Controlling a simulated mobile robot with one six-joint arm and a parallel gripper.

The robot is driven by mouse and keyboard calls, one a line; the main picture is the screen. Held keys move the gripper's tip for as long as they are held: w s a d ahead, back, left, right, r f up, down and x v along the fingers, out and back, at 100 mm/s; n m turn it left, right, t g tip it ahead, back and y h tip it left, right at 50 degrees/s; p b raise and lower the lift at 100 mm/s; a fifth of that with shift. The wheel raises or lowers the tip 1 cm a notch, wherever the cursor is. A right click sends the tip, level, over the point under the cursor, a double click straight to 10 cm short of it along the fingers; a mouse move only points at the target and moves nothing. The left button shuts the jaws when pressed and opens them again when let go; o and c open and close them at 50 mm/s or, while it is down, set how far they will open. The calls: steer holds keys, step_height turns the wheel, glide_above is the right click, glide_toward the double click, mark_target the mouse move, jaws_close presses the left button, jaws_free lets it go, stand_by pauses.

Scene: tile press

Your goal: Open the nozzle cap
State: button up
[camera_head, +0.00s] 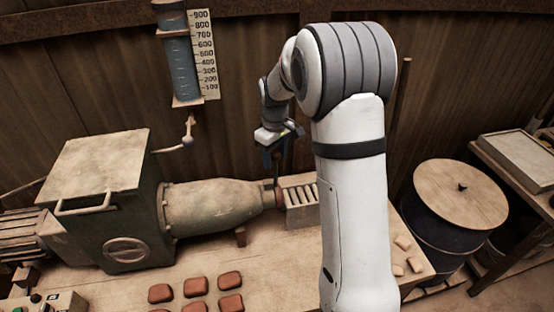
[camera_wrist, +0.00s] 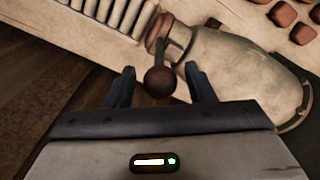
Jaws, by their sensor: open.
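The press nozzle (camera_head: 225,205) is a grey-green tapering barrel lying along the table, its narrow end pointing right. A reddish-brown cap (camera_wrist: 158,32) sits at that narrow end in the wrist view. A lever with a dark round knob (camera_wrist: 160,82) rises from the cap toward my camera. My gripper (camera_wrist: 160,85) is open, with one dark finger on each side of the knob and visible gaps on both sides. In the head view my gripper (camera_head: 276,160) is above the nozzle's end, pointing down. Whether the fingers reach past the knob in depth is unclear.
A pale slotted rack (camera_head: 302,200) stands right beside the nozzle end. Several red-brown tiles (camera_head: 195,286) lie on the table in front. The press body (camera_head: 105,205) is at left, a measuring tube (camera_head: 182,65) hangs behind, and a lidded barrel (camera_head: 460,195) stands at right.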

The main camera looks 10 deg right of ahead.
mark_target(276, 179)
steer(key=shift+f, duration=1.3)
